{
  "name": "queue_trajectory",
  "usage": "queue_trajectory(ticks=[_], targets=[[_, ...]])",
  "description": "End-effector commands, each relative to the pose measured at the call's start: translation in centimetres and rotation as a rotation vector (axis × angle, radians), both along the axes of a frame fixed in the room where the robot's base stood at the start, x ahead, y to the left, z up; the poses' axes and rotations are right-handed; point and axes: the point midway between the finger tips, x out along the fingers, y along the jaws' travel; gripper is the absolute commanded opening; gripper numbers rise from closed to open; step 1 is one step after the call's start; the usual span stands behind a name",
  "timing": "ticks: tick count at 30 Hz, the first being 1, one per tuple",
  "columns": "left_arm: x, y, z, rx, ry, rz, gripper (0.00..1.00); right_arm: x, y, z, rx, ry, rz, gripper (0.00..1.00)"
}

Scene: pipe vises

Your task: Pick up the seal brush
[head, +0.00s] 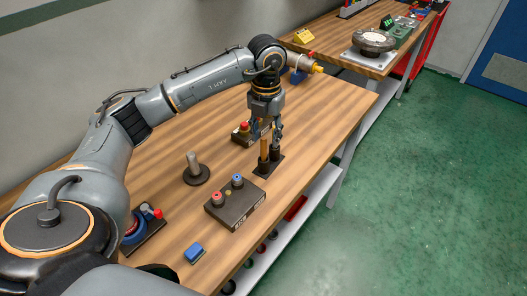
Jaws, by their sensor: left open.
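The seal brush seems to be the upright tool with an orange-brown handle (264,146), standing in a dark two-cup holder (269,169) on the wooden bench. My left gripper (272,138) points straight down over the holder, with its fingers at the height of the handle. It is open, and one finger shows just right of the handle. I cannot tell whether the handle lies between the fingers or touches one. The brush's lower end is hidden in the holder. My right gripper is not in view.
A dark control box (235,207) with red and blue buttons stands in front of the holder. A grey post on a round base (195,170) is to the left, and a blue block (194,252) lies near the front edge. A red-buttoned device (241,133) sits close behind the gripper.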

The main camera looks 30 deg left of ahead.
Motion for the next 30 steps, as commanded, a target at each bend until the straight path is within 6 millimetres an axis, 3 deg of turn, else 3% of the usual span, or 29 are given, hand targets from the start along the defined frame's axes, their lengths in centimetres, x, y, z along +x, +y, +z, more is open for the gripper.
queue_trajectory(ticks=[5,12,21,23,28,30], targets=[[0.0,0.3,-1.3,0.000,0.004,0.001,0.43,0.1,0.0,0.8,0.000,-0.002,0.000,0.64],[0.1,0.8,-4.7,-0.001,0.002,0.000,0.43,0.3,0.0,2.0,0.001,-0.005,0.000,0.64],[0.2,0.8,-5.5,-0.001,0.000,-0.001,0.43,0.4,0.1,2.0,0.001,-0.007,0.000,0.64],[0.2,0.8,-5.5,-0.001,0.000,-0.001,0.35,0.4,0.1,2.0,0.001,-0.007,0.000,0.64],[0.2,0.8,-5.5,-0.001,0.000,-0.001,0.00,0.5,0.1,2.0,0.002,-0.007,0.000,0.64],[0.2,0.8,-5.5,-0.001,0.000,-0.001,0.00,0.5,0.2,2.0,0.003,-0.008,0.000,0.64]])
